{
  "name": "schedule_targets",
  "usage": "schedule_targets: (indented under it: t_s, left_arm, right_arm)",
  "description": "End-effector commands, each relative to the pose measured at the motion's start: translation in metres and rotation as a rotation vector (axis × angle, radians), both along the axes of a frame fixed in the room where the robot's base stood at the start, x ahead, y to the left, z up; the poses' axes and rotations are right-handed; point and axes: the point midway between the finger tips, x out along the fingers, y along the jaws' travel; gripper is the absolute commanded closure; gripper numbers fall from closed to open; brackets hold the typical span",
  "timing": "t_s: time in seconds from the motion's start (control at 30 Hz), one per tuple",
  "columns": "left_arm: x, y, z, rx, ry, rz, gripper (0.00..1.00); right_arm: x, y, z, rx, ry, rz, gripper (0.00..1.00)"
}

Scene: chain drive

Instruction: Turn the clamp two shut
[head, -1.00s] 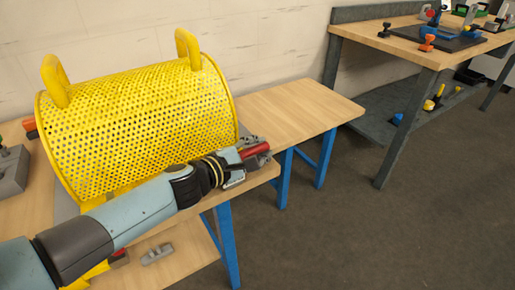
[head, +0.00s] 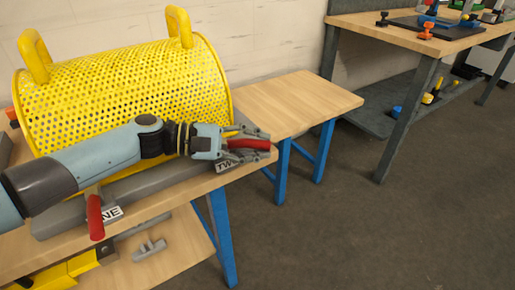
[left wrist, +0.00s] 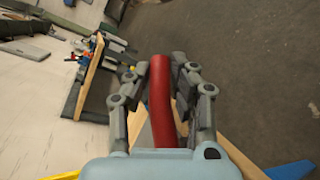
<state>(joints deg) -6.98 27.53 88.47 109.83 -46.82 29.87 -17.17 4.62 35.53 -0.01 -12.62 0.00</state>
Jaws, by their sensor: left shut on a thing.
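Clamp two has a red handle (head: 258,144) at the right front corner of the bench, beside a "TWO" label (head: 229,164) partly covered by my gripper. My left gripper (head: 243,146) is shut on this handle. In the left wrist view the red handle (left wrist: 161,100) stands between the two fingers of my left gripper (left wrist: 163,85). Clamp one has a red handle (head: 95,217) hanging down at the bench's front edge, next to a "ONE" label (head: 113,213). My right gripper is not in view.
A yellow perforated guard (head: 125,95) with two loop handles stands close behind my left arm. A grey part (head: 150,248) lies on the lower shelf. The bench top (head: 295,100) right of the guard is clear. Another bench (head: 445,42) holds tools at the back right.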

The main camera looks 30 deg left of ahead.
Motion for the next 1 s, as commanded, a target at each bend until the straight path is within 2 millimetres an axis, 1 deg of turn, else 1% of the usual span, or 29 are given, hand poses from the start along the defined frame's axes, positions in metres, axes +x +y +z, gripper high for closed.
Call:
schedule_targets:
  t_s: [0.03,0.3,0.5,0.9,0.93,1.0]
  left_arm:
    - [-0.002,0.000,-0.005,0.003,0.001,-0.029,1.00]
    - [-0.010,-0.003,-0.002,0.002,0.001,-0.145,1.00]
    - [-0.013,-0.003,-0.001,0.001,0.002,-0.179,1.00]
    - [-0.013,-0.004,-0.001,0.001,0.001,-0.184,1.00]
    - [-0.013,-0.004,-0.001,0.001,0.001,-0.184,0.76]
    - [-0.013,-0.004,0.000,0.001,0.001,-0.184,0.67]
  right_arm:
    - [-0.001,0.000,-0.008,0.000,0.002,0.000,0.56]
    - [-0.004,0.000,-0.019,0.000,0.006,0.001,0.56]
    - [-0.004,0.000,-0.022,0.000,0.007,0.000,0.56]
    - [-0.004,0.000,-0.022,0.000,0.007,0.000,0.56]
    - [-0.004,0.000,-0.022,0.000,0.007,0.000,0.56]
    - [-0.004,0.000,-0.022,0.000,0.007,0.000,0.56]
